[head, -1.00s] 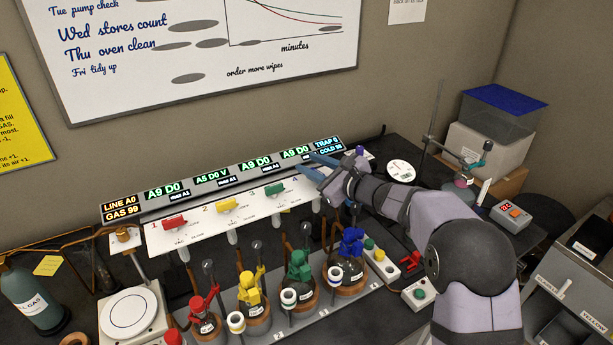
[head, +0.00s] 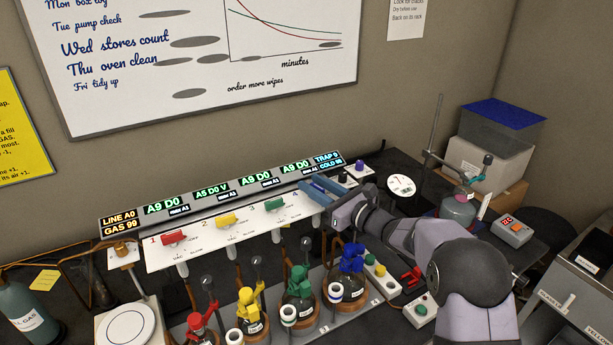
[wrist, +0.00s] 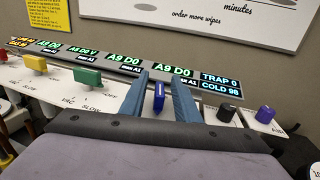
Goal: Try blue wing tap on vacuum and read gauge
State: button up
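The blue wing tap (wrist: 158,97) stands between the two blue fingers of my gripper (wrist: 159,99) in the wrist view, with a visible gap on each side. Its wing is seen nearly end-on, unlike the broadside green tap (wrist: 87,76). In the head view my gripper (head: 319,189) is at the right end of the white tap panel (head: 200,245) and hides the blue tap. The rightmost port display (wrist: 173,71) reads A9 D0; the end display (wrist: 219,83) reads TRAP 0, COLD 98. A round white dial gauge (head: 401,185) stands to the right, its reading too small to tell.
Red (head: 172,237) and yellow (head: 225,220) taps sit further left. Flasks with coloured clamps, including a blue one (head: 352,258), stand in front below the panel. A black knob (wrist: 226,112) and a purple knob (wrist: 265,113) are just right of my gripper.

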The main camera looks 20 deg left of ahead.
aim_at(311, 183)
jog(key=shift+p+x, duration=0.55)
jog(key=shift+x, duration=1)
grip_shut()
